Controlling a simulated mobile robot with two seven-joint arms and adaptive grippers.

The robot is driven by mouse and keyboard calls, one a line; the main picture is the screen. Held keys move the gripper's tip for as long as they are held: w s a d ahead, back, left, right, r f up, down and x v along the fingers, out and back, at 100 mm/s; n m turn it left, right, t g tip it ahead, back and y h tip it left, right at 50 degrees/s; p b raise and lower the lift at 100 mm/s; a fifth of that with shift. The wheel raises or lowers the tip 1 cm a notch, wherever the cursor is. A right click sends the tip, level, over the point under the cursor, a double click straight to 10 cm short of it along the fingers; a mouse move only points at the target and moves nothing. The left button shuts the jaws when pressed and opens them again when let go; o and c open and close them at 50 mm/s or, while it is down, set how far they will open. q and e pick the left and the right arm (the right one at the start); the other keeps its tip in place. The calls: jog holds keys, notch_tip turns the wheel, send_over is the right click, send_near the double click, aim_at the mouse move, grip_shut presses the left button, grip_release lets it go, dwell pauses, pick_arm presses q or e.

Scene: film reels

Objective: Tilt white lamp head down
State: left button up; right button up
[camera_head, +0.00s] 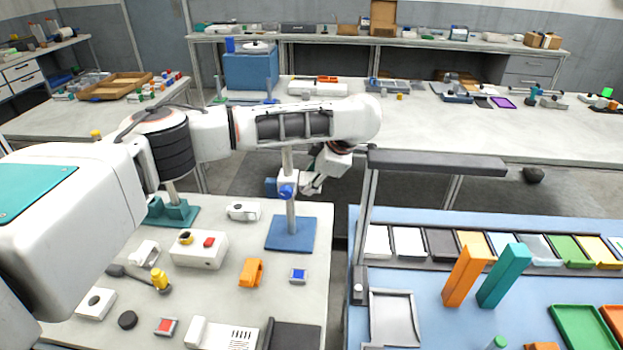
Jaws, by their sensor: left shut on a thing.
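A slim stand with a blue square base (291,238) and a pale post rises from the near left table. A small white head (289,179) with blue parts and a blue knob sits on the post; I take it as the white lamp head. My left arm reaches across above it from the left. My left gripper (312,184) hangs at the arm's end, at the right side of the white head, and is shut on it. The fingertips are small and the exact contact is hard to see. My arm hides part of the post's top. My right gripper is out of view.
A dark bar lamp (436,162) stands on the blue right table, close to my gripper's right. Upright orange (467,274) and teal (504,275) blocks stand there. A white box with buttons (199,250) and an orange part (252,272) lie near the stand. A gap separates the tables.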

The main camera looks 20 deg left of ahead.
pick_arm(q)
jog(key=shift+s+n+t+y, duration=0.2)
jog(key=shift+n+t+y, duration=0.1)
jog(key=shift+t, duration=1)
jog(key=o, duration=1.1)
jog(key=shift+f, duration=0.1)
